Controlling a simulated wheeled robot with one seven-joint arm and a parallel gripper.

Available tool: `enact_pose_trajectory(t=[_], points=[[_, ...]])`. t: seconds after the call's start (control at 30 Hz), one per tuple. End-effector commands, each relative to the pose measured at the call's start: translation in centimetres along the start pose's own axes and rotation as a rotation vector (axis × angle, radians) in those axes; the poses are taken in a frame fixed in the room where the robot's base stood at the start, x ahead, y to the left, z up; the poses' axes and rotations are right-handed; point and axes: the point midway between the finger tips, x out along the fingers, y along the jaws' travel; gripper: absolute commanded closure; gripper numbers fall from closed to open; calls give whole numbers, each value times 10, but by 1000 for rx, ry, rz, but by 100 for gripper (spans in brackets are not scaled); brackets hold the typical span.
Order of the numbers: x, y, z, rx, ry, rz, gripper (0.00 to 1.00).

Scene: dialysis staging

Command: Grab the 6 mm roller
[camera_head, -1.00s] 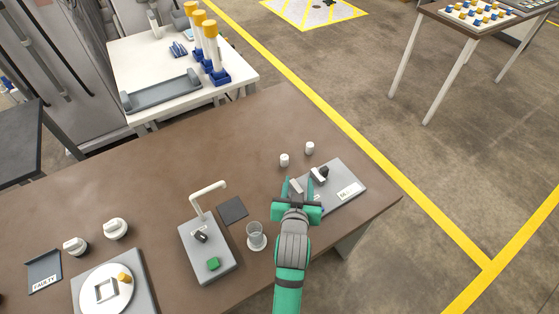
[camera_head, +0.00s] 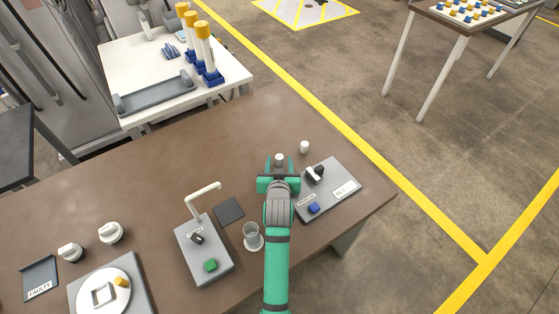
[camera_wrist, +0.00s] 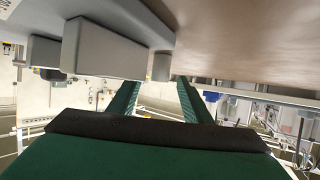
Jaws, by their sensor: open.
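No size marking is readable on either, so I cannot tell which is 6 mm. In the wrist view, my fingers (camera_wrist: 157,85) are apart with nothing clamped. A small grey upright shape (camera_wrist: 162,67), probably that roller, shows ahead between them. The depth gap is unclear.
A grey plate (camera_head: 338,203) with a black-and-white fixture (camera_head: 315,174) and a blue button (camera_head: 314,208) lies right of my gripper. A clear beaker (camera_head: 252,238), a dark square pad (camera_head: 229,211) and a grey stand with a white arched arm (camera_head: 205,188) are left.

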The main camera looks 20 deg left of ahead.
Motion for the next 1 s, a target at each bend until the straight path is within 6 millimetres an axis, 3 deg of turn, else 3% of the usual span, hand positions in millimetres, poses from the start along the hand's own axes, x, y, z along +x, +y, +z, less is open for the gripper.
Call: enact_pose_trajectory(t=[0.13,0.37,0.57,1.0], points=[[12,0,0,0,-1,0,55],[13,0,0,0,0,0,55],[13,0,0,0,0,0,98],[11,0,-6,0,2,0,99]])
